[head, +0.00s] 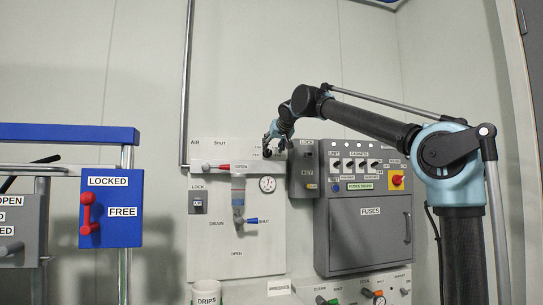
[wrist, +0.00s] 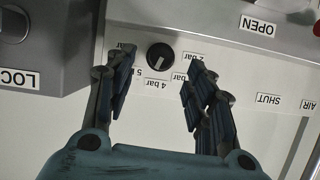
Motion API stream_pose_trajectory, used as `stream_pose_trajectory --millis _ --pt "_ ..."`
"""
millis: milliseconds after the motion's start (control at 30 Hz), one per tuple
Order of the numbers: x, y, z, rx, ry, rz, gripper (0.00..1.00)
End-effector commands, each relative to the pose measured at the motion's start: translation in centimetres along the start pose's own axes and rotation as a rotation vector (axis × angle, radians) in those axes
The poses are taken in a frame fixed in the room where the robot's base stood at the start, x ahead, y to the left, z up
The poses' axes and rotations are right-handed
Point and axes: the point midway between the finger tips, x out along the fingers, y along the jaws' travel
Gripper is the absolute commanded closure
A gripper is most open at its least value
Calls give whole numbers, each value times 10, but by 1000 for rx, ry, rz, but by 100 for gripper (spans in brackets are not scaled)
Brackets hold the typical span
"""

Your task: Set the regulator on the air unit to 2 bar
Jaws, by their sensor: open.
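The regulator knob (wrist: 160,56) on the air unit is a round black dial with a white pointer mark. In the wrist view, which is turned upside down, labels reading 2 bar (wrist: 195,57), 4 bar (wrist: 157,85) and 5 lie around it. The pointer mark points roughly toward 4 bar. My gripper (wrist: 154,84) is open, with one finger on each side of the knob and no clear contact. In the head view my gripper (head: 272,145) is at the upper right of the air panel (head: 215,255) and hides the knob. The pressure gauge (head: 267,184) is just below; its reading is too small to tell.
Left of the gripper are a red-handled air valve (head: 215,167) and, lower, a blue-handled drain valve (head: 250,221). A grey LOCK/KEY box (head: 304,180) stands close on the right, beside the fuse cabinet (head: 365,235). A blue LOCKED/FREE panel (head: 115,222) is far left.

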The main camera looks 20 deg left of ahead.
Motion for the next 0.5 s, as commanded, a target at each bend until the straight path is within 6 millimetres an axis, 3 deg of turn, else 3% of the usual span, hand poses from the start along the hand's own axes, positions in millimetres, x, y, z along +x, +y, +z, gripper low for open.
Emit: stream_pose_trajectory --millis 200,500 --pt "35 0 0 0 0 0 51" --pt "55 0 0 0 0 0 51"
